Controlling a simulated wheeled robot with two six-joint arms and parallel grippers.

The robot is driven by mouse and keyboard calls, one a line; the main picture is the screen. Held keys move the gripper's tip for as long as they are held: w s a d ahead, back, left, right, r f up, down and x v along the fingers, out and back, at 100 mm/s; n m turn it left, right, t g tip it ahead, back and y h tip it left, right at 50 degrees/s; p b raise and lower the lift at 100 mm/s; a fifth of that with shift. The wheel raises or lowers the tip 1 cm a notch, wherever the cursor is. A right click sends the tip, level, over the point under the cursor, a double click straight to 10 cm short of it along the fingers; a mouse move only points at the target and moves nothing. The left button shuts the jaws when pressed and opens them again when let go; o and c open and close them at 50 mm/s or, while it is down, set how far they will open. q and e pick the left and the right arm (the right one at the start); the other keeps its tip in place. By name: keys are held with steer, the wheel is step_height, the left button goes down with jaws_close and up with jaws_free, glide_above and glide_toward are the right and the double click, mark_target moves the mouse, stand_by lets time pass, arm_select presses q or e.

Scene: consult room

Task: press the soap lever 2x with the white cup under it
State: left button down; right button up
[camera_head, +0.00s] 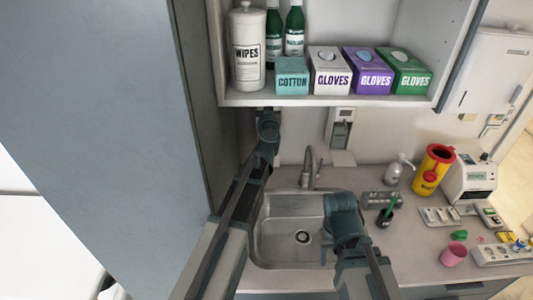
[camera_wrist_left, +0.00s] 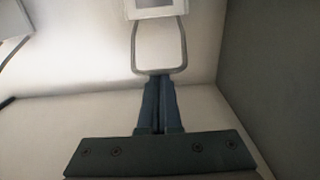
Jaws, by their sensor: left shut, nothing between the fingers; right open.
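In the left wrist view, the soap dispenser (camera_wrist_left: 155,8) shows its pale lower end, with the grey wire lever loop (camera_wrist_left: 136,48) hanging below. My left gripper (camera_wrist_left: 160,78) is shut and empty, its tips at the loop's bottom bar; I cannot tell whether they touch. In the head view, my left wrist hides those fingers and most of the dispenser beneath the shelf. My right gripper (camera_head: 325,250) is open over the sink, its fingers partly hidden by its wrist. I see no white cup in either view.
The steel sink (camera_head: 275,245) has a tap (camera_head: 312,165) behind it. Another wall unit (camera_head: 341,135) hangs right of my left arm. A pink cup (camera_head: 454,253), yellow bin (camera_head: 433,170) and pump bottle (camera_head: 394,172) stand on the right counter. The loaded shelf (camera_head: 330,101) overhangs; a tall cabinet (camera_head: 120,100) is left.

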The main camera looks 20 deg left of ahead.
step_height(320, 180, down, 2)
steer(key=shift+f+b, duration=0.25)
steer(key=shift+b, duration=0.8)
steer(key=shift+r, duration=0.15)
step_height(320, 180, up, 5)
steer(key=p, duration=0.5)
steer(key=shift+f, duration=0.2)
stand_by(0.4)
